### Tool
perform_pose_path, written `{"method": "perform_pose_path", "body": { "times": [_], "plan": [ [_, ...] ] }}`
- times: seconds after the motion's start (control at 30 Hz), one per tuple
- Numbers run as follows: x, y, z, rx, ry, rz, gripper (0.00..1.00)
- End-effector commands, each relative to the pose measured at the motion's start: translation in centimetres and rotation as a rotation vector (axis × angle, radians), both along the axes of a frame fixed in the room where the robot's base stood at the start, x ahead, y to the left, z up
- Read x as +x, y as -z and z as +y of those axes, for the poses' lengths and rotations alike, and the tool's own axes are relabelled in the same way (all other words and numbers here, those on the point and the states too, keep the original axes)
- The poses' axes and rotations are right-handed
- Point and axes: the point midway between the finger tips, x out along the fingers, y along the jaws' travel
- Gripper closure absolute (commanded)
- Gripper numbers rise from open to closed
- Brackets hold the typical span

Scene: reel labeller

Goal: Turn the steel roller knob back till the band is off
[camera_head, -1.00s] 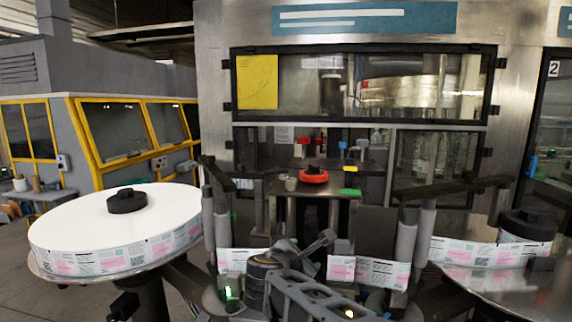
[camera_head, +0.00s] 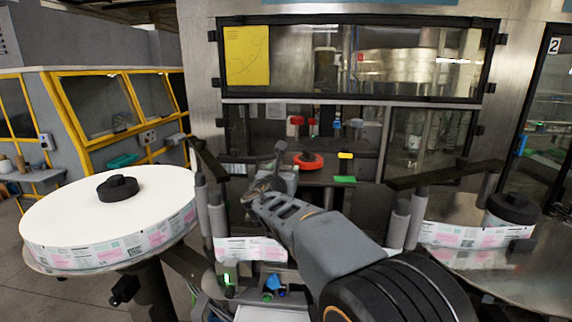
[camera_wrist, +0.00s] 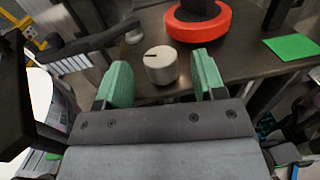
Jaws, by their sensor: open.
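The steel roller knob (camera_wrist: 161,66) is a short grey cylinder on the dark table in the wrist view, with a dark line on its top pointing left. My gripper (camera_wrist: 163,78) is open, with its two green finger pads on either side of the knob in the picture. The knob appears a little beyond the fingers, and I see no contact. I cannot make out a band on the knob. In the head view my arm reaches to the table, and the knob is hidden or too small to tell there.
A red ring with a black hub (camera_wrist: 197,22) stands just behind the knob. A green card (camera_wrist: 291,48) lies right of it. In the head view a white label reel (camera_head: 70,215) is at left, another reel (camera_head: 510,215) at right, and a printed web (camera_head: 252,249) below.

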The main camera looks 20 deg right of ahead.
Motion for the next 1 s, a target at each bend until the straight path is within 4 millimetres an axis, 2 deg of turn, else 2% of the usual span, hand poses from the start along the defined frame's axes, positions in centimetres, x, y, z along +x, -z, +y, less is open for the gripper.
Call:
{"method": "perform_pose_path", "body": {
  "times": [0.1,0.3,0.67,1.0],
  "plan": [
    [1.2,-0.1,-1.0,0.001,0.002,0.001,0.37],
    [2.4,0.0,-1.7,0.001,0.000,0.000,0.37],
    [2.6,0.0,-1.9,0.002,-0.001,-0.001,0.37],
    [2.6,0.0,-1.9,0.002,-0.001,-0.001,0.67]
  ]
}}
